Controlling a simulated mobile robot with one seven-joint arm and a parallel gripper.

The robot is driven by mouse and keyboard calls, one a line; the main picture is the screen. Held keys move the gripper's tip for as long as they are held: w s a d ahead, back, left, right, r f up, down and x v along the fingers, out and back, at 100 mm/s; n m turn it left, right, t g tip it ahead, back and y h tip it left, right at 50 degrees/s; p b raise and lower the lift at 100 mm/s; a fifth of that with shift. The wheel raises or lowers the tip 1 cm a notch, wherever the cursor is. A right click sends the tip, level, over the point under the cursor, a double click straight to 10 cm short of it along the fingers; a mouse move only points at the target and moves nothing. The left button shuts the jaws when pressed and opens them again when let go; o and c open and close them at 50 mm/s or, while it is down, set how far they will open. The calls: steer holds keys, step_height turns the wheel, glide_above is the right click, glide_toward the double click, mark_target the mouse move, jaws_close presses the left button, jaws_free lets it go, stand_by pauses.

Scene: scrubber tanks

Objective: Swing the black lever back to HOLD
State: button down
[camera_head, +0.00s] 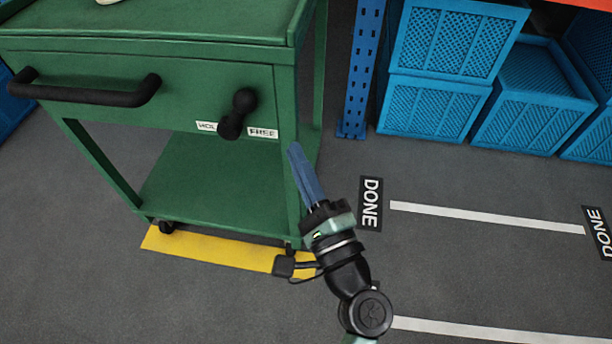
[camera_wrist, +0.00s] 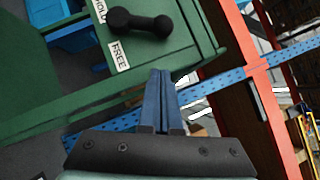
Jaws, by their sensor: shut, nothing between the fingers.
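The black lever (camera_head: 237,113) is on the green cart's front panel, between a partly covered HOLD label (camera_head: 206,126) and a FREE label (camera_head: 263,133). It stands nearly upright, its upper end leaning slightly right. In the wrist view the lever (camera_wrist: 140,22) lies beyond my fingertips, with the FREE label (camera_wrist: 119,56) beside it. My gripper (camera_head: 294,148) has its blue fingers together and empty. It is to the right of and below the lever, in front of the cart's right leg in the picture. In the wrist view the fingertips (camera_wrist: 160,73) appear apart from the lever.
The cart (camera_head: 190,195) has a black drawer handle (camera_head: 85,92) at left and stands by a yellow floor strip (camera_head: 200,247). A blue rack post (camera_head: 360,70) and blue crates (camera_head: 435,105) stand at back right. Marked floor at right is clear.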

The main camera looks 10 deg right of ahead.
mark_target(237, 116)
steer(key=shift+w+a+r+p, duration=0.1)
steer(key=shift+w+a+r, duration=0.35)
steer(key=shift+w+a, duration=0.4)
steer(key=shift+w+a+r+p, duration=0.15)
steer(key=shift+w+a+r, duration=0.4)
steer(key=shift+w, duration=0.45)
steer(key=shift+w+a+r+p, duration=0.1)
steer(key=shift+w+a+r, duration=0.3)
steer(key=shift+w+a, duration=0.45)
steer(key=shift+w+d, duration=0.1)
steer(key=shift+d, duration=0.05)
